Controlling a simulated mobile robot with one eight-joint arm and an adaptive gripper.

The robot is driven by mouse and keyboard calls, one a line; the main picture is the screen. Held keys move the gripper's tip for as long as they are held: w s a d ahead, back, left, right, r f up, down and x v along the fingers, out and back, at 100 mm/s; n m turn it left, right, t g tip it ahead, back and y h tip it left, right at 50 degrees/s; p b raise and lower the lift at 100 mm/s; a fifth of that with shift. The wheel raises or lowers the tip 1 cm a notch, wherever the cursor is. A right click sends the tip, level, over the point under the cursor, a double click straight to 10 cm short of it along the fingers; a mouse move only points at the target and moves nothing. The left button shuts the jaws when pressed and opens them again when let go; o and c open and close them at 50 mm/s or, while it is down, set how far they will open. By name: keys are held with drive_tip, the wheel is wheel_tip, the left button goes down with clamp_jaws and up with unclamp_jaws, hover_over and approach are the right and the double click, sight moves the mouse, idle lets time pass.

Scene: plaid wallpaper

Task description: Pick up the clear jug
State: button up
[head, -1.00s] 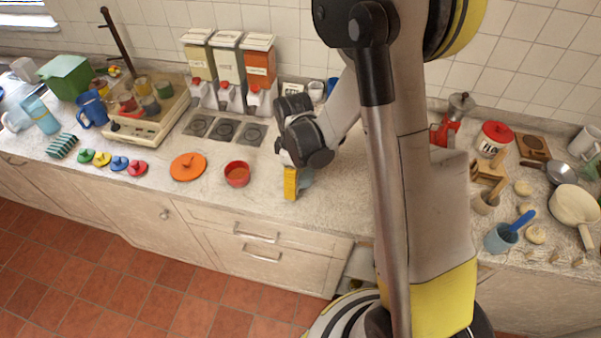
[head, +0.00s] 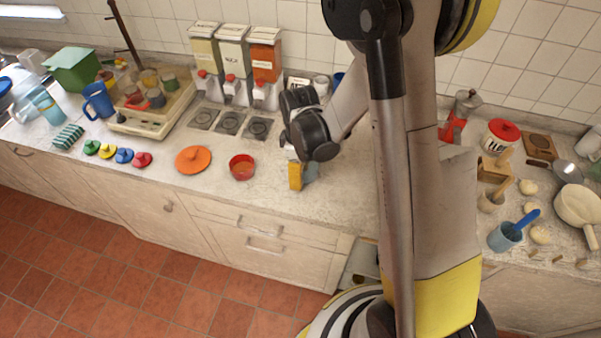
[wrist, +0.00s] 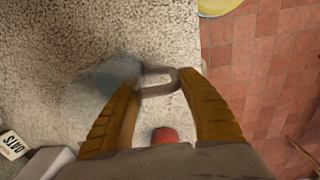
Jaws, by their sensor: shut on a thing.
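The clear jug (head: 312,172) is a small see-through, bluish vessel near the counter's front edge, mostly hidden behind my gripper's yellow fingers in the head view. In the wrist view the jug (wrist: 118,76) shows its bluish body to the left, with its grey handle loop between my fingertips. My gripper (head: 296,176) points down at the jug. In the wrist view my gripper (wrist: 160,82) has a finger on either side of the handle and is shut on it. I cannot tell whether the jug's base touches the counter.
A red pot (head: 242,167) stands just left of my gripper, with an orange lid (head: 193,159) further left. Dispensers (head: 232,62) stand behind. The counter (head: 350,200) is bare to the right of the jug, up to my arm.

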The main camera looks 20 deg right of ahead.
drive_tip(key=shift+r, duration=0.6)
wheel_tip(320, 180, up, 3)
drive_tip(key=shift+f+p, duration=0.2)
drive_tip(key=shift+p, duration=0.25)
drive_tip(key=s+d+r+p, duration=0.1)
drive_tip(key=s+d+r, duration=0.5)
drive_tip(key=d, duration=0.3)
drive_tip(key=shift+s+d+r+p, duration=0.25)
drive_tip(key=shift+d+r+p, duration=0.05)
drive_tip(key=shift+d+r, duration=0.1)
